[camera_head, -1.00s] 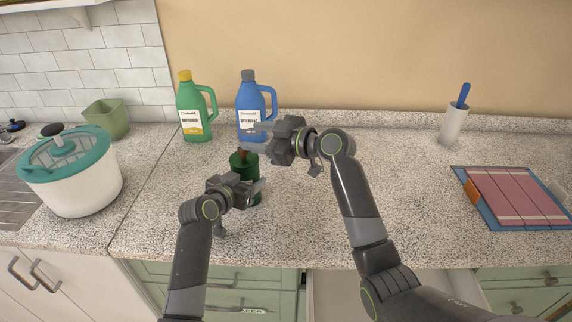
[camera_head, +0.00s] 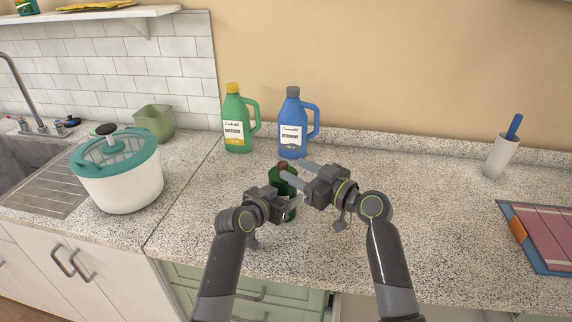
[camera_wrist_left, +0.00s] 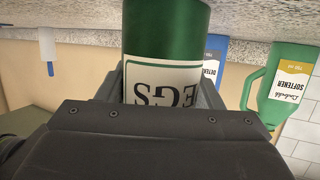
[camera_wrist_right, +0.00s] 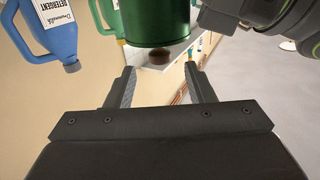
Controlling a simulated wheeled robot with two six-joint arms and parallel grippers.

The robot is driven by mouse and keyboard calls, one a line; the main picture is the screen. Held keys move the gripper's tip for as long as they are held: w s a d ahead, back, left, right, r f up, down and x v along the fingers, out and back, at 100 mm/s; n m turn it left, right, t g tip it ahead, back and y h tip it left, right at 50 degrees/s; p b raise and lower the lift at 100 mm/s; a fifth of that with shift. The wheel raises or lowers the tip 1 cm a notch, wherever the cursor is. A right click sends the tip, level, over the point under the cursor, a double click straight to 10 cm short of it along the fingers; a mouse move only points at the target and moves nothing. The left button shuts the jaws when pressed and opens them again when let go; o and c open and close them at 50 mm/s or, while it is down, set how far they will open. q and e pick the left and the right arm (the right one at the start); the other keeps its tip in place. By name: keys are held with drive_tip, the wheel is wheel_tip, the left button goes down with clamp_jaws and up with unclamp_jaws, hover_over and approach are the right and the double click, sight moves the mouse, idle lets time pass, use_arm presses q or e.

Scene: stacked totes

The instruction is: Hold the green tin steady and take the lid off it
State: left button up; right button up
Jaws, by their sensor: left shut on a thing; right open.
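The green tin (camera_head: 289,212) stands on the counter, mostly hidden behind my grippers in the head view. Its lid has a brown knob (camera_head: 283,165). In the left wrist view the tin (camera_wrist_left: 165,35) shows its white label upside down. My left gripper (camera_head: 285,199) is shut on the tin's body. My right gripper (camera_head: 296,170) is open at the height of the lid. In the right wrist view, upside down, the knob (camera_wrist_right: 158,57) lies in line with the gap between the open fingers, just past their tips, with space on both sides.
A green softener bottle (camera_head: 236,125) and a blue detergent bottle (camera_head: 293,130) stand behind the tin. A white pot with a teal lid (camera_head: 118,175) is at left. A white holder (camera_head: 499,158) and a pink-and-blue board (camera_head: 545,235) are at right. Counter between is clear.

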sight(283, 163)
drive_tip(key=shift+x, duration=2.55)
drive_tip(key=shift+d, duration=0.1)
drive_tip(key=shift+c, duration=0.2)
clamp_jaws()
drive_tip(key=shift+r, duration=0.15)
drive_tip(key=shift+r, duration=1)
